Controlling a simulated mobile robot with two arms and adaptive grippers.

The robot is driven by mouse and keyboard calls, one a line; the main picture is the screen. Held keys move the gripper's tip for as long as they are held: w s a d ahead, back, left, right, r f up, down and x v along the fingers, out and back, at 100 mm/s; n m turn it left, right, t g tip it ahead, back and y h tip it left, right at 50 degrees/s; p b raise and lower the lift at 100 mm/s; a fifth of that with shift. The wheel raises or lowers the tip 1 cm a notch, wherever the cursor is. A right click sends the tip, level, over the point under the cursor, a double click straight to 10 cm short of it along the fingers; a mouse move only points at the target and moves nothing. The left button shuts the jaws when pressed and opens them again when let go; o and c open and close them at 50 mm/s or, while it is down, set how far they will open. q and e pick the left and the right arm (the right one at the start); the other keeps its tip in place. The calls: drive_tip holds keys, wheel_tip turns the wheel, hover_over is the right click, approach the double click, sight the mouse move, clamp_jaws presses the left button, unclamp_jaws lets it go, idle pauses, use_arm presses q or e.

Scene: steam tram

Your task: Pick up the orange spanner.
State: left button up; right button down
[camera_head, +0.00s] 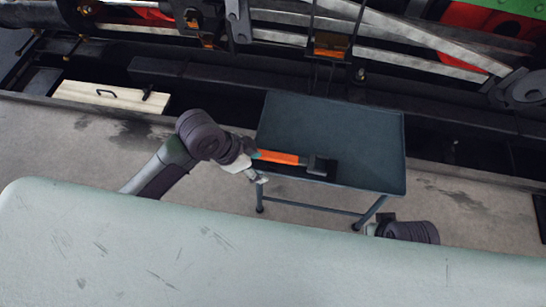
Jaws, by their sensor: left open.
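A tool with an orange handle (279,157) lies on the dark tray-topped trolley (365,135), near its front edge. Its broad dark head (321,167) points right; I cannot make out clear spanner jaws, and no other orange tool shows on the trolley. My left gripper (262,180) is open at the trolley's front left corner, just below and left of the handle; I cannot tell whether it touches the tray. The left wrist is close to the handle's left end. My right arm (410,232) shows only in part below the trolley's right corner, and its fingers are not clear.
The steam tram's dark frame, rods and red parts (480,30) run along the back. A pale wooden box (110,97) with a black handle sits at the left. The trolley's bare surface lies behind the tool.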

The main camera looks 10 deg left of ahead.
use_arm(q)
drive_tip(key=w+a+r+m+g, duration=0.2)
drive_tip(key=w+a+r+m, duration=0.3)
drive_tip(key=w+a, duration=0.4)
use_arm(e)
wheel_tip(320, 180, down, 4)
drive_tip(key=f, duration=0.1)
use_arm(q)
drive_tip(key=b, duration=0.2)
approach(267, 155)
drive_tip(key=a+f, duration=0.1)
drive_tip(key=w+a+f, duration=0.1)
drive_tip(key=f, duration=0.1)
drive_tip(key=shift+a+f, duration=0.25)
drive_tip(key=shift+f, duration=0.05)
drive_tip(key=shift+d+f, duration=0.15)
drive_tip(key=shift+f, duration=0.15)
drive_tip(key=b+x, duration=0.1)
drive_tip(key=x, duration=0.3)
drive_tip(key=shift+s+f+b, duration=0.1)
drive_tip(key=shift+s+b, duration=0.1)
drive_tip(key=shift+b, duration=0.2)
clamp_jaws()
use_arm(e)
drive_tip(key=v, duration=0.6)
drive_tip(key=shift+w+r, duration=0.25)
drive_tip(key=shift+r, duration=0.2)
use_arm(q)
drive_tip(key=shift+d, duration=0.1)
